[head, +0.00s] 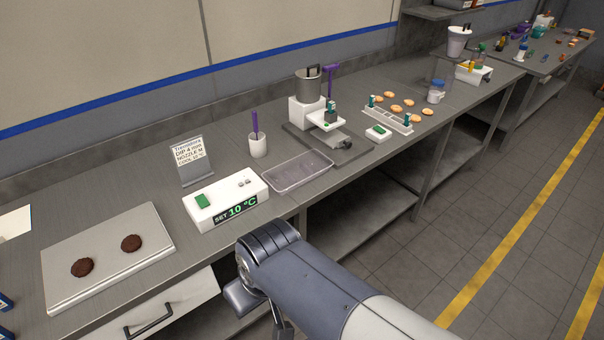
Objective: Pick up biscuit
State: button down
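Two dark brown round biscuits lie flat and apart on a grey metal tray (108,272) at the left of the bench. One biscuit (82,267) is nearer the tray's left side; the other biscuit (131,243) is nearer its right side. Several golden-brown biscuits (396,109) lie farther off on the bench, behind and beside a small rack. My arm reaches in from the bottom right, and its bent joint is in front of the bench edge. No gripper fingers show, so I cannot see what they hold.
A white box reading 10 °C (226,200), a sign (190,160), an empty clear tray (298,171) and a white cup (258,145) stand right of the biscuit tray. A dispenser stand (310,112) rises beyond. Bare bench lies behind the metal tray.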

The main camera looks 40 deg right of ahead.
aim_at(84, 266)
jog(key=i+j+u, duration=0.25)
jog(key=i+j, duration=0.2)
jog(key=j, duration=0.25)
jog(key=i+j+u, duration=0.2)
jog(key=i+j, duration=0.3)
jog(key=j, duration=0.15)
